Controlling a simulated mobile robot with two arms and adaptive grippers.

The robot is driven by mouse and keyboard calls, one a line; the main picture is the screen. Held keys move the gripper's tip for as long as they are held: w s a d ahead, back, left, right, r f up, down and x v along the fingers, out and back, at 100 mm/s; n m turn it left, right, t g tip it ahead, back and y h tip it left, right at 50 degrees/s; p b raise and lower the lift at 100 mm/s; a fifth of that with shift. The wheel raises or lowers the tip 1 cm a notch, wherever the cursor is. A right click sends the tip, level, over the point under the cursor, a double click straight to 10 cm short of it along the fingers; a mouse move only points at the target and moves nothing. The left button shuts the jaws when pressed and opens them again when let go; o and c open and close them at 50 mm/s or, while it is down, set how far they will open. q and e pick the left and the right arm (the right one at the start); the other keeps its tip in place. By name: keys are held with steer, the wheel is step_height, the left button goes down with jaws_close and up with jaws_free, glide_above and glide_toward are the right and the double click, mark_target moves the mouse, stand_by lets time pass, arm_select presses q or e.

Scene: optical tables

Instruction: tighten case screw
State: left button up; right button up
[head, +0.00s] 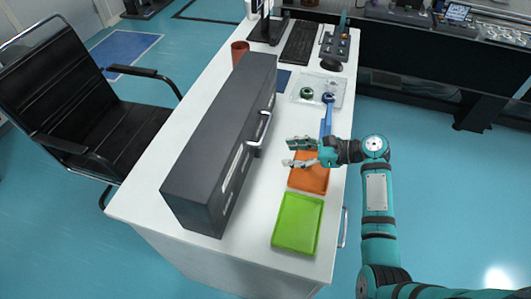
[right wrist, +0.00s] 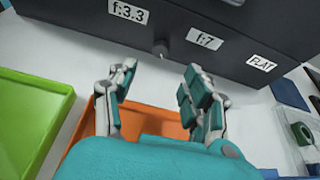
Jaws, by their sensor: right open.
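The case is a long dark grey box (head: 222,135) on the white table. My left gripper is not in view.
A green tray (head: 297,224) lies nearer along the table's right side. A clear tray (head: 306,94) with small round parts and a blue tool (head: 326,118) lie beyond the gripper. A silver handle (head: 264,128) juts from the case. A black chair (head: 80,95) stands left.

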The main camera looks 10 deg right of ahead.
mark_target(266, 161)
steer(key=x, duration=0.8)
steer(key=shift+w+a+f, duration=0.1)
steer(key=shift+a, duration=0.1)
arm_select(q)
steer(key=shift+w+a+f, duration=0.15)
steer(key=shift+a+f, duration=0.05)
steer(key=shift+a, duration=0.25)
